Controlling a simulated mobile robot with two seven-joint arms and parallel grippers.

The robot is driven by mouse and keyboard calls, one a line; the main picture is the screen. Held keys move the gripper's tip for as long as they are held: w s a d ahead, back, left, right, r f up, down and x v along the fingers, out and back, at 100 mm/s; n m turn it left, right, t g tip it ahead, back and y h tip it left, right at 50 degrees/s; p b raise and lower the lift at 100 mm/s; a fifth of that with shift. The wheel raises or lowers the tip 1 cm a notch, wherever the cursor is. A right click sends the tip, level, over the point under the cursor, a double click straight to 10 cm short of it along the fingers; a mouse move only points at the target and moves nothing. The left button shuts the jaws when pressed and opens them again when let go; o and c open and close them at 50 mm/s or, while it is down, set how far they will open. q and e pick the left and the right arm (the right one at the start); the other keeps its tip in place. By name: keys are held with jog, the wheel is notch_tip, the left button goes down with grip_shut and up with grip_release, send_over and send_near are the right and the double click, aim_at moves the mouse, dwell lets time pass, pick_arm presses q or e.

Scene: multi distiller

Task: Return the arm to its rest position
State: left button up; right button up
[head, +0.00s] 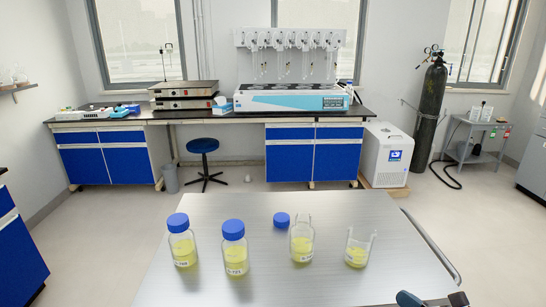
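A silvery table (210,285) stands in front of me. Two capped glass bottles with yellow liquid stand on its left part: the left bottle (183,248) and the right bottle (235,255). A loose blue cap (282,219) lies on the table behind an uncapped bottle (302,246) that holds yellow liquid. A clear open vessel (357,252) with yellow liquid stands to its right. Part of my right arm's end (430,299) shows at the bottom right edge, apart from the glassware. Its fingers cannot be made out. My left gripper is out of view.
Behind the table, a bench (130,119) with blue cabinets carries stacked hotplates (185,95) and a multi-position distiller (292,97). A blue stool (203,147), white chiller (385,155) and dark gas cylinder (431,110) stand on the floor. The table's front left is clear.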

jog(key=s+d+f+m+h, duration=0.1)
jog(key=d+f+m+h, duration=0.15)
jog(key=m, duration=1.05)
jog(key=d+f+m+h, duration=0.1)
jog(key=f+m+h, duration=0.25)
jog(key=m, duration=0.95)
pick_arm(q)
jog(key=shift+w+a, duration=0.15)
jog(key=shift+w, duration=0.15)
pick_arm(e)
jog(key=s+f+m+g+h, duration=0.3)
jog(key=s+f+m, duration=0.8)
jog(key=s, duration=0.5)
jog(key=m+h, duration=0.1)
jog(key=m, duration=0.1)
jog(key=shift+a+f+m+g, duration=0.3)
jog(key=shift+a+f+g, duration=0.05)
jog(key=shift+f+g, duration=0.05)
